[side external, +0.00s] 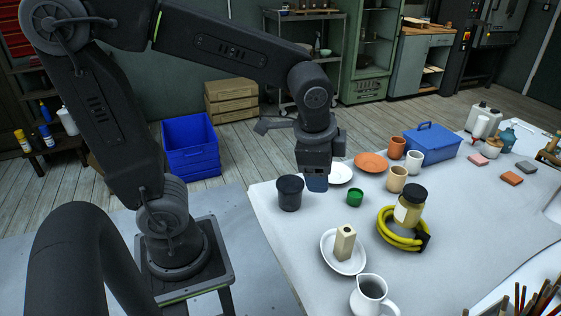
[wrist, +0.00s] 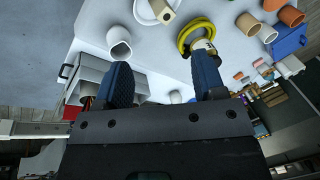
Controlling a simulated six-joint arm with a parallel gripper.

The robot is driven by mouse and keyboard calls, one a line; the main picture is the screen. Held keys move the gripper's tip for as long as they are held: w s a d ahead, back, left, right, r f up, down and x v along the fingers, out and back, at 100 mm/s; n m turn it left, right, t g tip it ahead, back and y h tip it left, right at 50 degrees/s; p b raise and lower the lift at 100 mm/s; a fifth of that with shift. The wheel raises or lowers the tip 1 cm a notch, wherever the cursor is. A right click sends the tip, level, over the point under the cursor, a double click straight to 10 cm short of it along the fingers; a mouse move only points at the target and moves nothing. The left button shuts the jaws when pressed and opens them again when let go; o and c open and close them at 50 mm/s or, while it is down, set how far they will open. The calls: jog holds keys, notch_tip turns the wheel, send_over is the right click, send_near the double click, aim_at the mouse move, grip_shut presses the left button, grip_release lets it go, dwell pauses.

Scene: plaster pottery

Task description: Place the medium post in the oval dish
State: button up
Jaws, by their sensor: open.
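The post (side external: 345,243) is a cream block with a hole in its top. It stands upright in the white oval dish (side external: 329,240), near the table's front. In the wrist view the post (wrist: 162,11) and dish (wrist: 145,13) show at the top edge. My gripper (side external: 316,184) is above the table behind the dish, apart from the post, between a dark cup and a small green cup. In the wrist view its two blue fingers are spread apart with nothing between them (wrist: 164,82).
A dark cup (side external: 289,193) and green cup (side external: 355,197) stand close to my gripper. A white pitcher (side external: 372,296) is in front of the dish. A yellow coil (side external: 390,236) circles a jar (side external: 410,207) to the right. Terracotta and tan cups and a blue toolbox (side external: 432,145) are farther back.

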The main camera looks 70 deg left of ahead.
jog(key=s+r+n+t+h, duration=0.1)
jog(key=s+r+n+t, duration=0.1)
jog(key=s+n, duration=0.5)
jog(key=shift+s+a+r+t, duration=0.3)
jog(key=shift+s+r+t, duration=0.1)
jog(key=shift+s+r, duration=0.05)
dwell(0.8)
